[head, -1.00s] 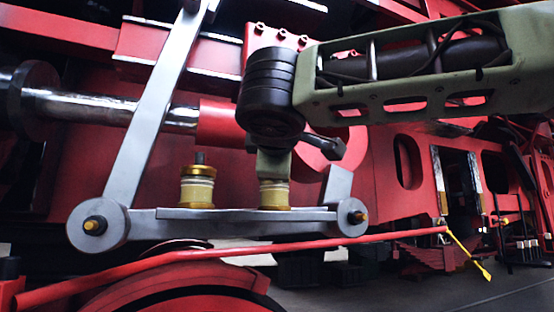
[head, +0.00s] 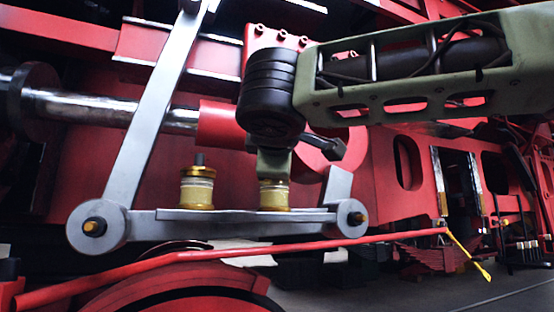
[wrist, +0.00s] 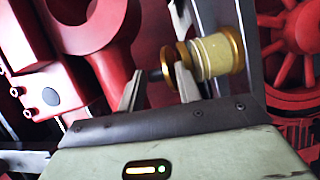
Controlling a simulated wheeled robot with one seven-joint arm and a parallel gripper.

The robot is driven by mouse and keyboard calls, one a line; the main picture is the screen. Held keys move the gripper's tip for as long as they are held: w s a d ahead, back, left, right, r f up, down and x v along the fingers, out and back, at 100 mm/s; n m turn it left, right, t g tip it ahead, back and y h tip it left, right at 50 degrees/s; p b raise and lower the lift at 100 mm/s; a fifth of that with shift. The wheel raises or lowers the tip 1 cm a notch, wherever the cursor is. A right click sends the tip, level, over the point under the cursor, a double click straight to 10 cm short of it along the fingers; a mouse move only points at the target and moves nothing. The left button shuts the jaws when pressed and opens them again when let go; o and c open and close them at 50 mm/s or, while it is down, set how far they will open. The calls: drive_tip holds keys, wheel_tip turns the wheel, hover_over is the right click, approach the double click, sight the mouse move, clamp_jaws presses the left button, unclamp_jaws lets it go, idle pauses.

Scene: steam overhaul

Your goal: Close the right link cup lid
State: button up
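The right link cup (head: 274,196) has a cream body with gold bands and stands upright on the grey link bar. My gripper (head: 274,163) covers its top in the head view, and my fingertips are hidden there. In the wrist view, a cup (wrist: 215,55) lies sideways in the picture, right of my gripper (wrist: 157,72). My fingers are apart, with a dark stub between them. A gold disc (wrist: 183,80), apparently the lid, is partly behind the right finger, offset from the cup's axis. I cannot tell whether a finger touches it.
A similar left cup (head: 197,188) with a dark knob stands along the grey link bar (head: 230,224). A grey slanted rod (head: 155,110) rises at the left. A thin red rod (head: 290,246) runs below. Red engine frame lies close behind.

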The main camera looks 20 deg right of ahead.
drive_tip(key=shift+s+a+f, duration=0.1)
drive_tip(key=shift+f, duration=0.1)
drive_tip(key=r+v, duration=0.1)
drive_tip(key=v, duration=0.7)
drive_tip(key=shift+r, duration=0.25)
idle(0.3)
drive_tip(key=shift+s, duration=0.1)
idle(0.3)
drive_tip(key=v, duration=1.7)
drive_tip(key=shift+s, duration=0.15)
drive_tip(key=shift+a+r, duration=0.1)
